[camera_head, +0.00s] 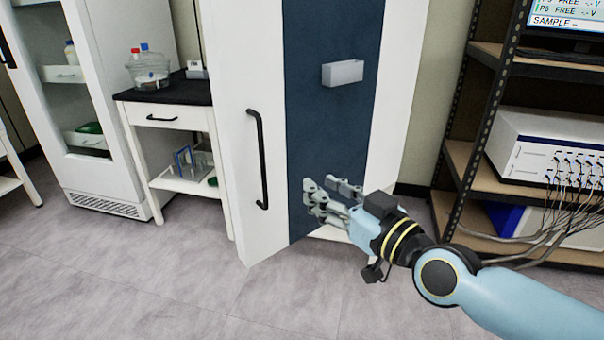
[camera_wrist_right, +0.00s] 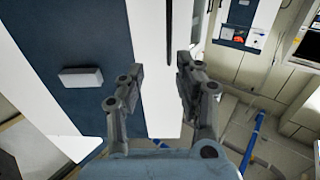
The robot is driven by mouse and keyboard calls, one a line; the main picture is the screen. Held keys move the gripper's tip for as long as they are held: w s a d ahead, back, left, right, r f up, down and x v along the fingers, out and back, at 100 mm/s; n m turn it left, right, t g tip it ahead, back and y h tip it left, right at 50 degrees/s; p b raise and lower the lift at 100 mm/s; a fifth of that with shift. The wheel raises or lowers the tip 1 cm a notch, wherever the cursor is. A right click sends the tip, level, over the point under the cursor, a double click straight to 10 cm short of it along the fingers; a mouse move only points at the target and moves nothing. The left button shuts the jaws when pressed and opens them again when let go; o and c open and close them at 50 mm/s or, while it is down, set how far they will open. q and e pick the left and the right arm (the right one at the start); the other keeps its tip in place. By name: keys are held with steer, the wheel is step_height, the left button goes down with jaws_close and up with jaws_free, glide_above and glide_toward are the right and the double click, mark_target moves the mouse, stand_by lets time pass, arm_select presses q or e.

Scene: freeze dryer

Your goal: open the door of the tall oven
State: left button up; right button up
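The tall oven is the tall white cabinet whose door (camera_head: 245,70) has a dark blue panel and a long black vertical handle (camera_head: 258,160) on its left part. In the head view, the door's lower left corner juts nearest to me; I cannot tell whether it is ajar. My right gripper (camera_head: 328,197) is in front of the lower blue panel, right of the handle and apart from it. In the right wrist view my right gripper (camera_wrist_right: 155,85) has its fingers spread with nothing between them. A thin dark bar, likely the handle (camera_wrist_right: 169,28), shows beyond them. My left gripper is not in view.
A small grey box (camera_head: 343,73) is fixed on the blue panel. A side table (camera_head: 165,116) and a white glass-front cabinet (camera_head: 120,130) stand left. A metal shelf rack (camera_head: 470,155) with a cabled white instrument (camera_head: 545,145) stands right. The floor in front is clear.

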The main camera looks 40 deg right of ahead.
steer(key=s, duration=0.5)
steer(key=shift+s+d, duration=0.1)
steer(key=shift+s, duration=0.15)
steer(key=shift+c, duration=0.3)
